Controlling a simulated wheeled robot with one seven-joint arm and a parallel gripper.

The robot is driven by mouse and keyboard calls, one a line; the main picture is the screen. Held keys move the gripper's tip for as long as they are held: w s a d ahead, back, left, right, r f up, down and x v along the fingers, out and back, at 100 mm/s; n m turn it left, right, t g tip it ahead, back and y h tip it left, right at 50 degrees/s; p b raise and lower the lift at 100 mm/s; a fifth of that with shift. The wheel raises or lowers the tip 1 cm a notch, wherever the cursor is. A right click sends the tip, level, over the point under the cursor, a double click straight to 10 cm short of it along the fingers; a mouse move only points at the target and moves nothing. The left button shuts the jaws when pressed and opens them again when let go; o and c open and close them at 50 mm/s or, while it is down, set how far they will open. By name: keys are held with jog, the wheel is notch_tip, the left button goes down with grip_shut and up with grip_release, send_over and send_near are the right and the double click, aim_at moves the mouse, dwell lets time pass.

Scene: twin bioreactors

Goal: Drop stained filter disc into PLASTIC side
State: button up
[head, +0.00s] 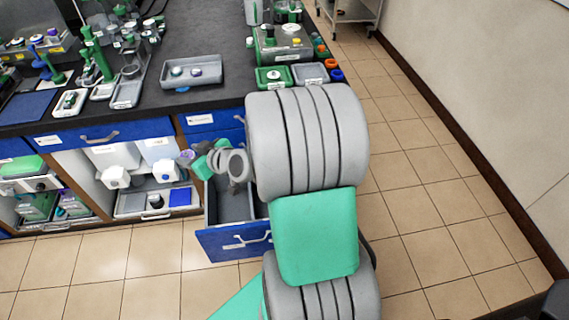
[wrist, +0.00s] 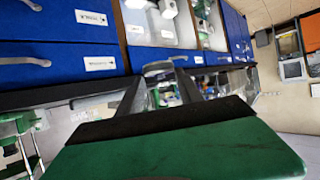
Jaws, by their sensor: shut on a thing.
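My gripper (head: 192,158) is in front of the cabinets, above and left of an open blue drawer (head: 232,243). It is shut on a small, pale purplish thing (head: 186,157), which looks like the stained filter disc, held clear of the drawer. In the wrist view, my gripper (wrist: 158,72) shows its two dark fingers with a greyish rounded thing (wrist: 157,66) at their tips. The drawer's grey inside (head: 235,205) is partly hidden by my arm. Its label is too small to read, so I cannot tell which side is PLASTIC.
A grey tray (head: 210,83) with small round pieces stands on the dark bench (head: 208,48). White containers (head: 112,156) sit in the open shelf left of my gripper. A green-and-grey device (head: 282,45) stands at the bench's right end. Tiled floor (head: 400,175) is clear on the right.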

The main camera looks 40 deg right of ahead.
jog(key=s+d+f+m+h+b, duration=0.25)
jog(key=d+f+b, duration=0.65)
jog(key=d+f, duration=0.45)
jog(key=s+d+f+m+h+b, duration=0.1)
jog(key=d+f+m+h+b, duration=0.15)
jog(key=d+f+b, duration=1)
jog(key=shift+w+d+f+p, duration=0.15)
jog(key=shift+d+f+p, duration=0.2)
jog(key=shift+d+f, duration=0.4)
jog(key=shift+w+d+f+p, duration=0.15)
jog(key=shift+d+f+p, duration=0.2)
jog(key=shift+d+f, duration=0.35)
jog(key=o, duration=1.4)
jog(key=shift+d+r, duration=0.1)
jog(key=shift+r, duration=0.1)
jog(key=p+v, duration=0.1)
jog(key=v, duration=0.6)
jog(key=shift+s+r+p, duration=0.15)
jog(key=shift+s+p, duration=0.2)
jog(key=shift+p, duration=0.05)
